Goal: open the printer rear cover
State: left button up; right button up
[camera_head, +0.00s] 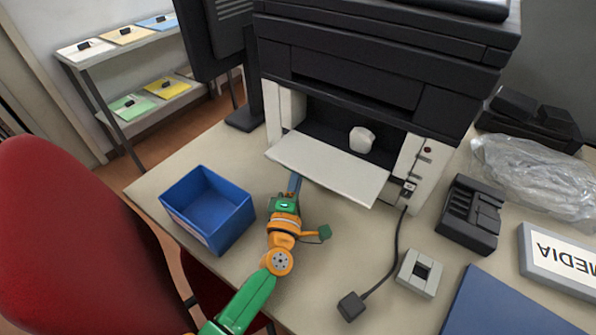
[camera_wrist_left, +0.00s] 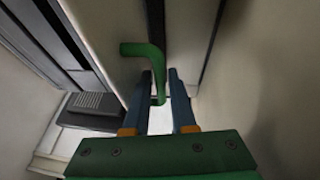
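The printer (camera_head: 400,75) is black above with a pale lower body. A pale flap (camera_head: 330,168) is folded down from its opening, facing me. A rounded white part (camera_head: 361,139) shows inside. My left gripper (camera_head: 296,177) reaches the flap's near-left edge, its tips partly hidden there. In the left wrist view a bent green handle (camera_wrist_left: 146,50) hangs between the two blue fingers of my left gripper (camera_wrist_left: 160,72). The fingers are apart, with a visible gap right of the handle; contact cannot be told. Which cover the handle belongs to is unclear. My right gripper is out of view.
A blue bin (camera_head: 207,210) stands left of my left arm. A black cable with a plug (camera_head: 351,306) runs from the printer across the desk. A grey socket box (camera_head: 419,273), black cartridge tray (camera_head: 471,214) and blue mat (camera_head: 510,308) lie on the right.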

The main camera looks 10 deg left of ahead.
pick_arm(q)
grip_shut()
dwell(1.2)
